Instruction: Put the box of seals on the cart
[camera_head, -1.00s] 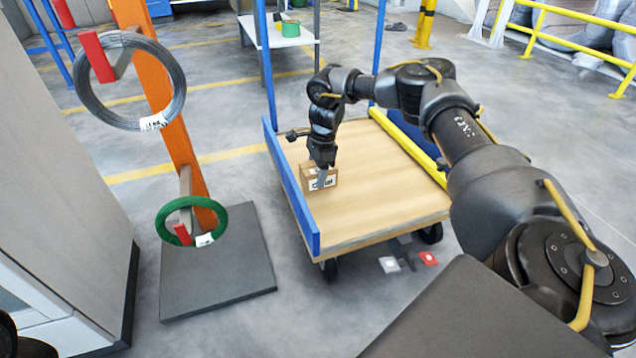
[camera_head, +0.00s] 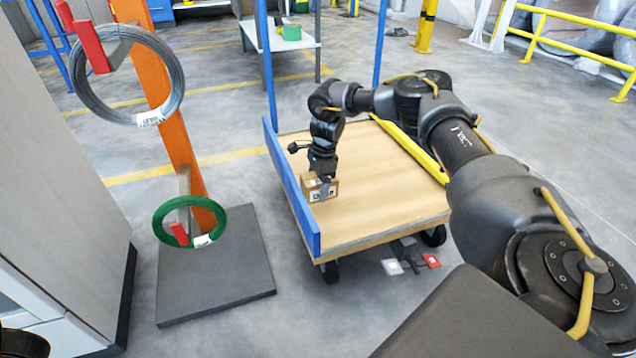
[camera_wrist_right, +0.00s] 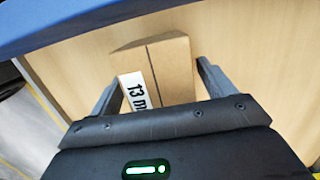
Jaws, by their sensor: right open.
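The box of seals (camera_head: 317,188) is a small brown carton with a white label, and it rests on the wooden deck of the cart (camera_head: 385,190), close to the blue left rail. In the right wrist view the box (camera_wrist_right: 165,72) shows its tape seam and a "13 m" label. My right gripper (camera_head: 324,190) is low over the deck at the box. Its two fingers (camera_wrist_right: 155,85) are spread on either side of the box, with a visible gap at the right finger. My left gripper cannot be made out.
An orange post holds a grey wire coil (camera_head: 90,100) and a green coil (camera_head: 160,232) above a dark base plate (camera_head: 225,280). A grey cabinet (camera_head: 65,170) stands at the left. Small white and red items (camera_head: 430,261) lie on the floor before the cart. Most of the deck is clear.

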